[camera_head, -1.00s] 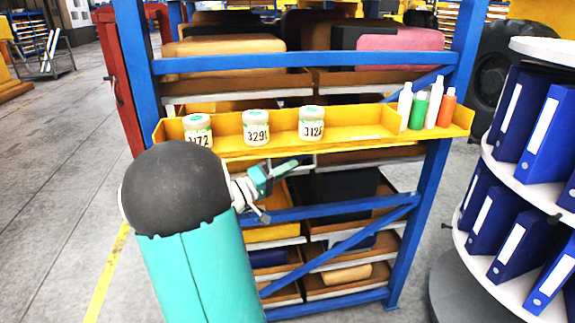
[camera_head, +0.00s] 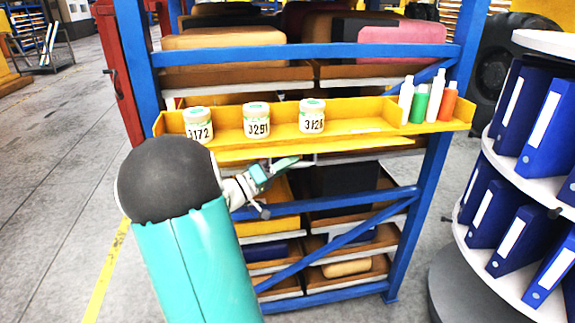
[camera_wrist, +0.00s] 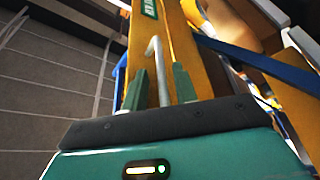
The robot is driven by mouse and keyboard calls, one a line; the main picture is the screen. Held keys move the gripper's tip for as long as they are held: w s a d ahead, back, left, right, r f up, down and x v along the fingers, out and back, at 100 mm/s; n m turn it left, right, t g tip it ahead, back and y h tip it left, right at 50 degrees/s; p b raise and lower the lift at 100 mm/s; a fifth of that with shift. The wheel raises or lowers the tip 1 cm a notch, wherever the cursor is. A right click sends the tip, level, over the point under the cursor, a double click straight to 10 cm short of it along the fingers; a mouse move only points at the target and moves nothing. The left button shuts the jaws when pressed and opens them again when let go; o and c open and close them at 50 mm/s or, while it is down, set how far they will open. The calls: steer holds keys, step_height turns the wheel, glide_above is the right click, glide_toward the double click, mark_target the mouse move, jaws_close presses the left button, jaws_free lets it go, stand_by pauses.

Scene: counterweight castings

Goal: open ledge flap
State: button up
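A yellow ledge (camera_head: 360,128) runs across the front of a blue rack in the head view. A yellow strip (camera_head: 350,148), which looks like its flap, lies along the ledge's lower front edge. My gripper (camera_head: 284,165) is just below this strip, left of its middle. In the wrist view, my gripper's dark green fingers (camera_wrist: 159,84) are apart. A grey bent bar (camera_wrist: 155,62), perhaps the flap's handle, stands between them with gaps showing on both sides. Behind it is a yellow panel (camera_wrist: 180,45) with a green label (camera_wrist: 150,8). Actual contact is not clear.
Three numbered jars, left (camera_head: 198,125), middle (camera_head: 256,120) and right (camera_head: 312,116), stand on the ledge. Several bottles (camera_head: 428,100) stand at its right end. A round stand with blue binders (camera_head: 525,105) is at right. Open floor (camera_head: 50,180) lies at left.

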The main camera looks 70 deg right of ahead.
stand_by(0.4)
steer(key=v, duration=1.3)
steer(key=shift+w+a, duration=0.25)
steer(key=shift+a, duration=0.05)
steer(key=shift+f, duration=0.15)
